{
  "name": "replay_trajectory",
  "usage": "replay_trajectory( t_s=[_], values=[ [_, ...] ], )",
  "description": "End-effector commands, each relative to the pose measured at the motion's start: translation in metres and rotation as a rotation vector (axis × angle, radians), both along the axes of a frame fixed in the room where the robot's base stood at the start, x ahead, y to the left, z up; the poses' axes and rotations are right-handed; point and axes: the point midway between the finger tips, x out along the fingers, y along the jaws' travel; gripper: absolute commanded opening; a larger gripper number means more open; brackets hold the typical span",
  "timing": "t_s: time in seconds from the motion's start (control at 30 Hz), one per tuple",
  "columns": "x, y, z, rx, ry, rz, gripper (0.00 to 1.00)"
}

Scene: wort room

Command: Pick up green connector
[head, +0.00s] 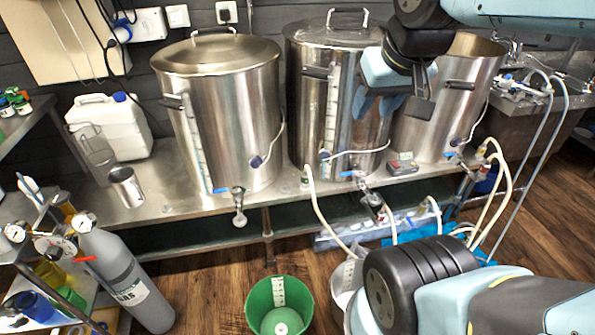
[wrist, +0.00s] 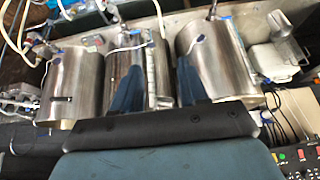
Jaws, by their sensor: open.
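A small greenish fitting (head: 305,177) shows at the upper end of a pale hose, at the bench's front edge below the middle kettle. It is too small for me to be sure it is the green connector. I cannot make out a green connector in the wrist view. My gripper (head: 378,108) is high in front of the middle and right kettles, well above the fitting and to its right. Its two blue fingers are apart and empty.
Three steel kettles, left (head: 225,110), middle (head: 325,90) and right (head: 440,110), stand on a steel bench (head: 150,207). Hoses (head: 322,210) hang in front. A green bucket (head: 262,312) and grey gas cylinder (head: 120,275) stand on the floor. A white jerrycan (head: 118,125) is at left.

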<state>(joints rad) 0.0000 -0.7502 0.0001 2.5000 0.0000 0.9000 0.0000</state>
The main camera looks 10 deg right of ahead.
Motion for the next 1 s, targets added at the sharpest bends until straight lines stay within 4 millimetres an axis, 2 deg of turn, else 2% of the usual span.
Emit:
replay_trajectory(
  t_s=[0.03,0.17,0.23,0.27,0.33,0.67,0.87,1.0],
  values=[
    [0.000,0.000,0.000,0.000,0.000,0.000,0.47],
    [0.007,0.001,0.000,0.007,0.004,-0.002,0.60],
    [0.018,0.001,0.000,0.018,0.008,-0.005,0.67],
    [0.024,-0.006,-0.001,0.022,0.011,-0.005,0.69],
    [0.040,-0.012,-0.003,0.037,0.018,-0.012,0.72],
    [0.136,-0.006,-0.028,0.106,0.050,-0.068,0.72],
    [0.193,-0.003,-0.057,0.135,0.067,-0.113,0.72],
    [0.231,-0.001,-0.084,0.147,0.079,-0.145,0.72]
  ],
)
